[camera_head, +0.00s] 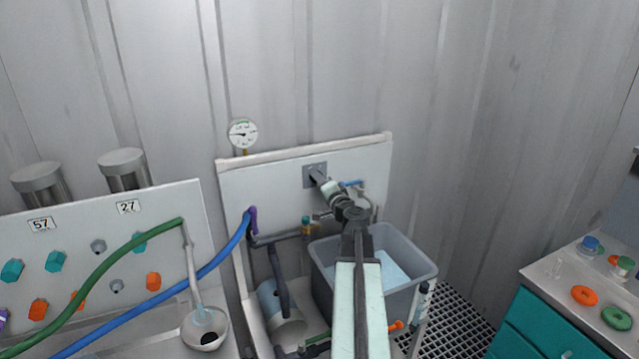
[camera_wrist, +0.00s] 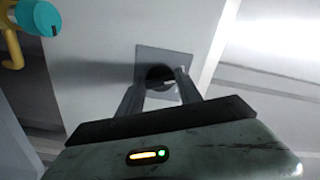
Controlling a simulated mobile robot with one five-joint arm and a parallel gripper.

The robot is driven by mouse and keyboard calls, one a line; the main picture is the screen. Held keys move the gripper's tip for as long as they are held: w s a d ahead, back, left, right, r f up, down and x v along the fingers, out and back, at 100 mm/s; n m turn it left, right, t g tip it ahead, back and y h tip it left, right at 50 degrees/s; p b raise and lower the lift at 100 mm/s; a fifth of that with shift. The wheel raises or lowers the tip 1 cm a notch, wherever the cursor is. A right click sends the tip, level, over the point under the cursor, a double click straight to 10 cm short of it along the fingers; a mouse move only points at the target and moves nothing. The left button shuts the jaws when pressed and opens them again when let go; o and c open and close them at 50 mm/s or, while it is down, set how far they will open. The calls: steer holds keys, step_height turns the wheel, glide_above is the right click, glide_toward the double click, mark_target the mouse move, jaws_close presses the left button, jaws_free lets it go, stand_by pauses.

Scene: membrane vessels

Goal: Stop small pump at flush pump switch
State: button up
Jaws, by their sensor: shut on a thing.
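The flush pump switch is a dark knob on a square grey plate (camera_head: 309,170) on the upright white panel. In the wrist view, the plate (camera_wrist: 150,62) is straight ahead and the dark round switch knob (camera_wrist: 160,74) sits between my two fingers. My gripper (camera_head: 319,177) reaches up to the plate and is shut on the knob. The fingers partly cover the knob, so its pointing direction cannot be told. The small pump looks to be the grey cylinder (camera_head: 280,306) low on the left of the stand.
A grey tub (camera_head: 410,262) with liquid stands below my arm. A pressure gauge (camera_head: 243,134) tops the panel. A blue hose (camera_head: 215,264) and a green hose (camera_head: 110,258) run left. A teal-drawered cabinet (camera_head: 545,325) stands right. A teal knob (camera_wrist: 38,18) shows in the wrist view.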

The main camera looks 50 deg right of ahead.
steer(key=shift+n, duration=0.6)
steer(key=o, duration=1.4)
steer(key=v, duration=0.8)
steer(key=shift+d, duration=0.1)
